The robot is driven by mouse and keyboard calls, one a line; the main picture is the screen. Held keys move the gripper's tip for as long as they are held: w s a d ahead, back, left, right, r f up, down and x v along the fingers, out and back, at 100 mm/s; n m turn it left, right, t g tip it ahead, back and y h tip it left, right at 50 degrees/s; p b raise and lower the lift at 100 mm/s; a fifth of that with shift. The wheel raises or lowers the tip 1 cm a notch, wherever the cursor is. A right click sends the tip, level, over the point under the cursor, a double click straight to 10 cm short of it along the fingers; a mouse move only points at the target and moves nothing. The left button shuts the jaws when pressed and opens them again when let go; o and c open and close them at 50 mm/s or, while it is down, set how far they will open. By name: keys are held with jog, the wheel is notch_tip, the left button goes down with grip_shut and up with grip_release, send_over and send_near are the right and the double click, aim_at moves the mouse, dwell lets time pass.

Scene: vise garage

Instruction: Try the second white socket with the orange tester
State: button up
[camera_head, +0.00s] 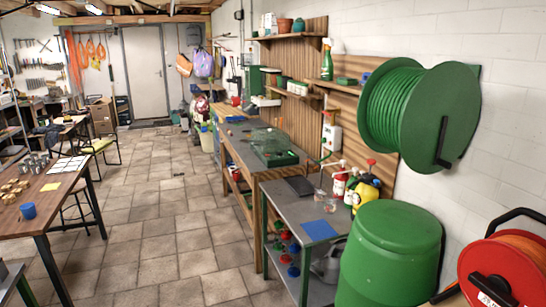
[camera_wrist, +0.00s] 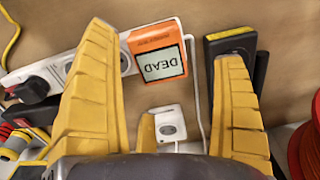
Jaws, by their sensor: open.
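An orange tester (camera_wrist: 156,38) shows in the wrist view, with a grey display reading "DEAD" upside down. It sits against a white socket strip (camera_wrist: 82,52) and covers part of it; its prongs are hidden. An open outlet shows on the strip left of the tester. A separate small white socket (camera_wrist: 170,124) lies below the tester, nearer my gripper. My gripper (camera_wrist: 165,42) is open, its yellow fingers on either side of the tester, with visible gaps; I cannot tell how close they are in depth. I cannot make out the tester or the sockets in the head view.
A black plug (camera_wrist: 36,86) sits in the strip's left part. A yellow-and-black device (camera_wrist: 230,44) stands behind the right finger. A white cable (camera_wrist: 194,90) runs between it and the tester. The head view shows benches, a green barrel (camera_head: 392,262) and open tiled floor (camera_head: 165,215).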

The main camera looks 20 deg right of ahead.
jog(key=shift+f+b, duration=1.75)
jog(key=shift+f, duration=0.95)
jog(key=shift+c, duration=0.3)
jog(key=c, duration=0.9)
jog(key=o, duration=0.8)
jog(key=shift+d, duration=0.1)
jog(key=shift+c, duration=0.2)
jog(key=shift+r, duration=0.1)
notch_tip(320, 180, up, 12)
jog(key=shift+o, duration=1.4)
